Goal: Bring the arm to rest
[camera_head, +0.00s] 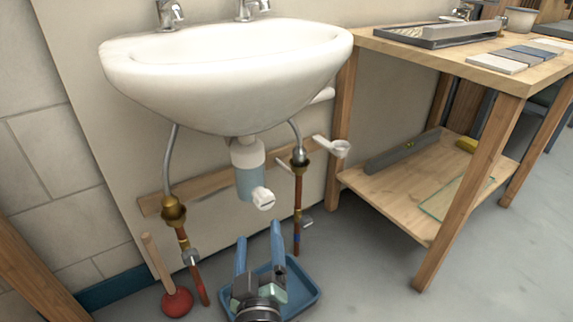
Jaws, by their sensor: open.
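My gripper (259,235) is low in the middle of the head view, in front of the sink's drain. Its two blue fingers point away from me and stand apart, with nothing seen between them. My grey and black wrist shows below them at the bottom edge. The gripper overlaps a blue tray (308,294) on the floor in the picture; I cannot tell its height above it. The rest of my arm is out of view.
A white sink (230,85) hangs above, with a bottle trap (248,170) and copper pipes (298,205) beneath. A red plunger (177,301) stands at lower left. A wooden workbench (490,75) with a lower shelf is at right. Floor at lower right (500,270) is clear.

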